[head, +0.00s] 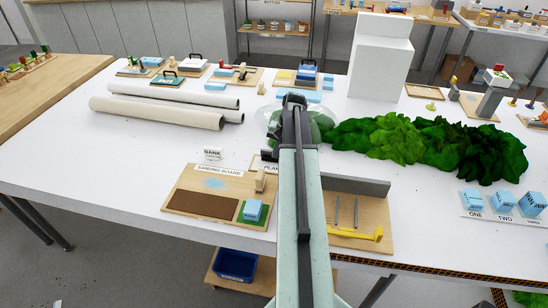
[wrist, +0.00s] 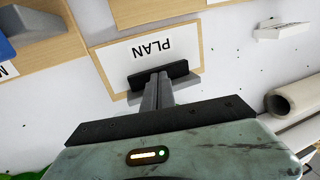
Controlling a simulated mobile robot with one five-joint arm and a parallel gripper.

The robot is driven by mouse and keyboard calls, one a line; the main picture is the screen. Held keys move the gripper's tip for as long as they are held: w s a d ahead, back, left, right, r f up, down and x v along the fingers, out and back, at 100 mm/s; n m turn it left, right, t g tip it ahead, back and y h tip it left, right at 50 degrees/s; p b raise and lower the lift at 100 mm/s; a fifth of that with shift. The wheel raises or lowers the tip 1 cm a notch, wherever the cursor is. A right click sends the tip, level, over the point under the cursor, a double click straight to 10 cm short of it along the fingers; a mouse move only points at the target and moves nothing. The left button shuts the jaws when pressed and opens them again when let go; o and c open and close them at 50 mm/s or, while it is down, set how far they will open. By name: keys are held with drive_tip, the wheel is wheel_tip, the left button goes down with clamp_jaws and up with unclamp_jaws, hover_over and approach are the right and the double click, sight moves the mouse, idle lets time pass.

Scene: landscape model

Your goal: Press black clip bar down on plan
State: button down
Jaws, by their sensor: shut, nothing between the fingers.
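The plan board shows in the wrist view as a wood-framed white sheet (wrist: 112,58) with PLAN printed upside down. The black clip bar (wrist: 178,70) lies across the sheet's near edge, beside the lettering, with a grey piece under its right end. My gripper (wrist: 158,78) is shut and empty, its grey fingers reaching to the bar's middle. I cannot tell whether the tips touch the bar or hover just over it. In the head view my arm hides most of the plan board (head: 268,168) and the bar.
Left of the plan board in the head view are the sanding board (head: 225,205) and a small BANK sign (head: 213,155). White rolls (head: 165,113) lie farther left. Green bushes (head: 390,138) stand to the right. A wooden tray with a yellow tool (head: 357,233) is at the front right.

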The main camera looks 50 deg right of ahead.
idle(0.4)
drive_tip(key=w+a+p+v, duration=0.1)
drive_tip(key=p+v, duration=0.6)
drive_tip(key=p, duration=0.1)
drive_tip(key=shift+w+r, duration=0.25)
drive_tip(key=shift+r, duration=0.3)
drive_tip(key=shift+d, duration=0.1)
